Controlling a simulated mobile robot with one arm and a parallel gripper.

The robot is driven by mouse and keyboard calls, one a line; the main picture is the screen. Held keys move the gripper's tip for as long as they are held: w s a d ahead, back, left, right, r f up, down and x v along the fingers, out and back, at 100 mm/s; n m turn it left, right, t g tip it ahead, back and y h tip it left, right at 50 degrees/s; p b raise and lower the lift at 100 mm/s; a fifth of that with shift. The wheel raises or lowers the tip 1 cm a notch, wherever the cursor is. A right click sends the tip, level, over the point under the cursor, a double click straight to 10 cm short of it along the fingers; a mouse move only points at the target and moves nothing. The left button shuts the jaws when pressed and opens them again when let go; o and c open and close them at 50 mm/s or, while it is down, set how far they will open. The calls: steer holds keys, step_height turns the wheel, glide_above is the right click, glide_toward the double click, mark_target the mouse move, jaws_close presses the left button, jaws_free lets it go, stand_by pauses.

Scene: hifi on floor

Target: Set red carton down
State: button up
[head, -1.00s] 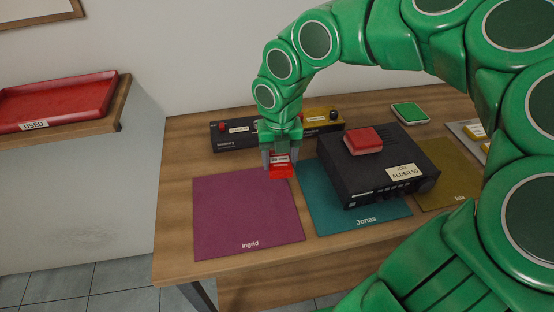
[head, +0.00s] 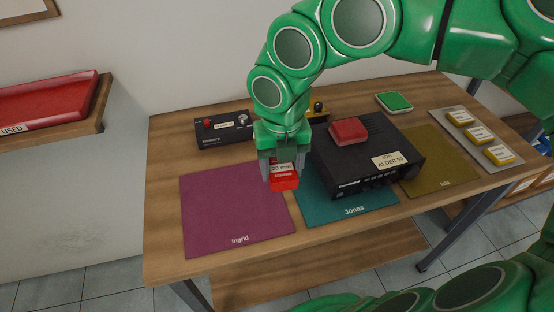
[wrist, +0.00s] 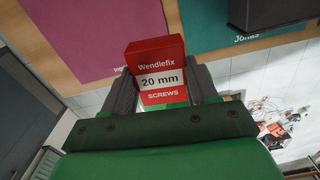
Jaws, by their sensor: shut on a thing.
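The red carton (head: 284,181) is small, with a white label band. In the wrist view the carton (wrist: 156,58) reads "Wendlefix 20 mm SCREWS". My gripper (head: 281,172) is shut on it, one finger on each side. In the head view the carton shows over the gap between the purple Ingrid mat (head: 232,213) and the teal Jonas mat (head: 345,209). It looks held above the table, though the exact height cannot be told.
A black hi-fi unit (head: 340,165) with a red box (head: 348,130) on top covers much of the Jonas mat. An olive mat (head: 441,166) and a tray of yellow boxes (head: 499,165) lie to the right. A black device (head: 217,141) stands behind. A red tray (head: 45,100) sits on a shelf at left. The Ingrid mat is bare.

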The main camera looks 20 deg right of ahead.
steer(key=shift+s+r, duration=0.15)
steer(key=shift+s, duration=0.1)
steer(key=a+n, duration=0.1)
steer(key=a, duration=1.4)
glide_above(190, 191)
steer(key=f, duration=0.9)
steer(key=shift+s+d, duration=0.15)
steer(key=shift+s, duration=0.2)
steer(key=shift+w+f, duration=0.25)
steer(key=shift+f, duration=1.6)
steer(key=o, duration=1.1)
steer(key=shift+f, duration=0.1)
